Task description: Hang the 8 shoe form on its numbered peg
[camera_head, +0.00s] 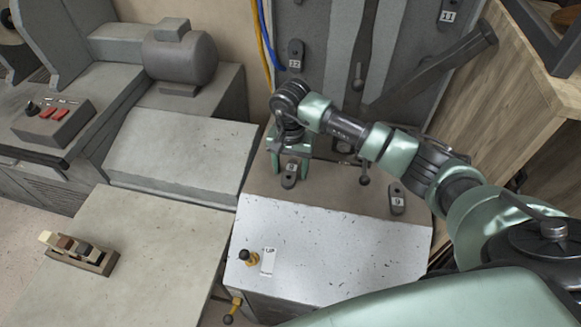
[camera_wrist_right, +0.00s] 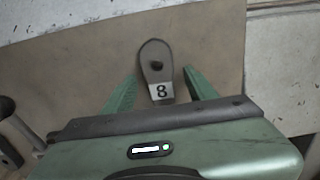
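The 8 shoe form (camera_head: 290,176) is a small dark grey sole shape with a white number label. It lies on the brown surface below the upright panel. My right gripper (camera_head: 289,172) is over it, with its green fingers apart on either side. In the right wrist view the form (camera_wrist_right: 156,57) shows its 8 and a dark round spot in its middle, between the open fingers (camera_wrist_right: 160,75). Gaps show between form and fingers there. A peg (camera_head: 358,77) sticks out of the grey panel; I cannot read a number for it. My left gripper is not in view.
Shoe form 12 (camera_head: 295,54) and form 11 (camera_head: 449,12) are on the panel. Form 9 (camera_head: 397,198) lies to the right on the brown surface. The white slope (camera_head: 330,245) in front is mostly clear.

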